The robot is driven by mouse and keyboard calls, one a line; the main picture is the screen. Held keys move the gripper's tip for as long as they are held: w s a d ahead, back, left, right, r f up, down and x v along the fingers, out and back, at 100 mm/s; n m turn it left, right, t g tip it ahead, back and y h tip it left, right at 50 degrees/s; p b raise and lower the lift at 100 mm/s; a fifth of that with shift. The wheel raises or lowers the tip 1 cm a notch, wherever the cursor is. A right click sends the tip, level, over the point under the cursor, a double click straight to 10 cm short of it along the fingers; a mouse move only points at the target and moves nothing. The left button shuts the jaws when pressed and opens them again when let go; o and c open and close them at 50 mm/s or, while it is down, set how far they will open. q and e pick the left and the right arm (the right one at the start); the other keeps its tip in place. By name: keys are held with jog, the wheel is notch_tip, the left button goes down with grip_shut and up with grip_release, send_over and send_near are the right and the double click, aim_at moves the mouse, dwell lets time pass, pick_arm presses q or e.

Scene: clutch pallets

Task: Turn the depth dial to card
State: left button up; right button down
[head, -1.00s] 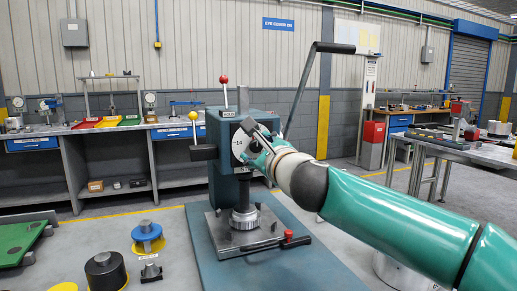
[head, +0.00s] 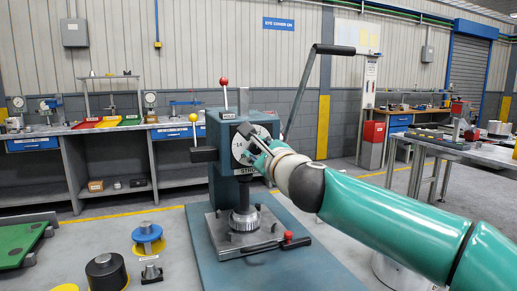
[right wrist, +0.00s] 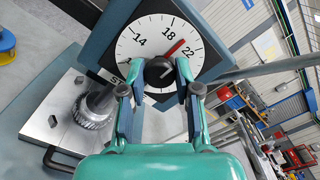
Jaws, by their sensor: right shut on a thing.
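The depth dial (head: 238,152) is a round white face on the front of a teal press (head: 219,182). In the right wrist view the dial (right wrist: 133,53) shows 14, 18 and 22, and a red pointer (right wrist: 175,48) lies between 18 and 22. My right gripper (right wrist: 158,72) is shut on the black knob (right wrist: 157,73) at the dial's centre. In the head view the right gripper (head: 252,147) covers the dial's right part. A small white label (head: 228,116) sits above the dial; its text is unreadable. My left gripper is not in view.
A long lever with a black grip (head: 334,49) rises right of the dial. A yellow-knobbed handle (head: 193,118) and a red-knobbed rod (head: 224,82) stand at the press's left and top.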

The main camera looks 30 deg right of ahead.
jog(key=shift+a+f, duration=0.1)
jog(key=c, duration=0.8)
grip_release()
jog(key=v, duration=1.2)
jog(key=shift+f, duration=0.1)
